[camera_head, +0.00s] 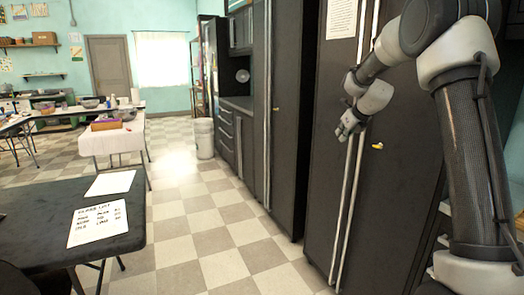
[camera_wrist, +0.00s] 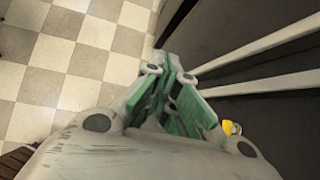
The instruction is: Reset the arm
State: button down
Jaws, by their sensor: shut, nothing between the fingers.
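My arm reaches in from the right in the head view, in front of tall dark cabinets. My gripper (camera_head: 345,135) is beside the long light vertical handles (camera_head: 347,210) of the nearest dark cabinet (camera_head: 400,215). In the wrist view my gripper (camera_wrist: 173,62) points down over the checkered floor, its green-padded fingers closed together with nothing between them. The light handles (camera_wrist: 270,40) run close to the right of the fingers. Whether the gripper touches them, I cannot tell.
A small yellow item (camera_head: 377,146) is on the cabinet front; it also shows in the wrist view (camera_wrist: 231,128). A dark table (camera_head: 40,215) with paper sheets (camera_head: 98,222) stands at the left. A white-covered table (camera_head: 112,142) and bin (camera_head: 204,138) stand farther back. The checkered aisle (camera_head: 200,215) is clear.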

jog(key=s+a+f+n+g, duration=0.1)
jog(key=s+f+n+g, duration=0.4)
jog(key=s+n, duration=0.85)
jog(key=s+r+n, duration=0.3)
jog(key=s+n, duration=0.6)
jog(key=s, duration=0.9)
jog(key=s+a+r+n+h, duration=0.1)
jog(key=s+r+n, duration=0.2)
jog(key=s+n, duration=0.6)
jog(key=s, duration=1)
jog(key=shift+a+r+t, duration=0.2)
jog(key=shift+r+t, duration=0.1)
jog(key=shift+t, duration=0.1)
jog(key=shift+s+n, duration=0.1)
jog(key=shift+n, duration=0.15)
